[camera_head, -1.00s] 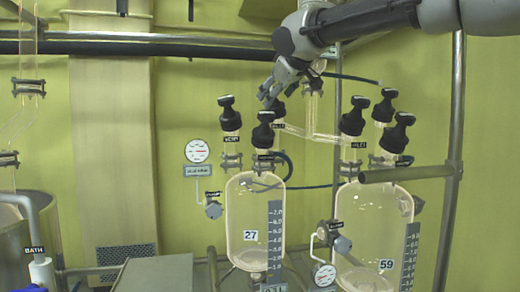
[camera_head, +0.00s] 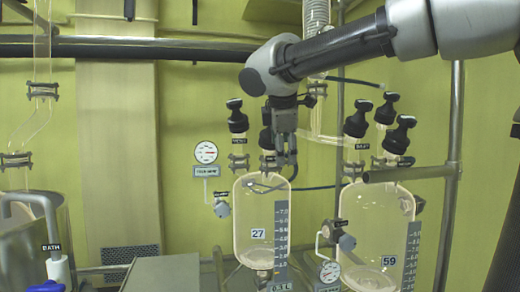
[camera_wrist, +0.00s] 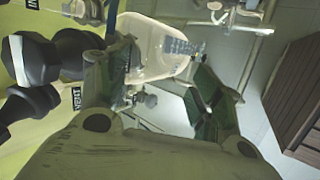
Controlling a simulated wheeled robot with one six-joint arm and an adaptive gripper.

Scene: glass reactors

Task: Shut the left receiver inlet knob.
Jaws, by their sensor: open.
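The left receiver (camera_head: 250,215) is a clear glass vessel marked 27, with black knobs above it. My gripper points down in front of the receiver's top, open and empty. In the wrist view the open fingers (camera_wrist: 162,62) have a glass vessel (camera_wrist: 150,45) beyond them. Black knobs (camera_wrist: 35,60) and a VENT label (camera_wrist: 75,101) are left of the fingers.
The right receiver (camera_head: 377,225), marked 59, stands to the right with several black knobs (camera_head: 357,117) above it. A metal rail (camera_head: 410,174) crosses in front of them. A round gauge (camera_head: 206,152) is on the left. A grey box (camera_head: 160,273) stands at the lower left.

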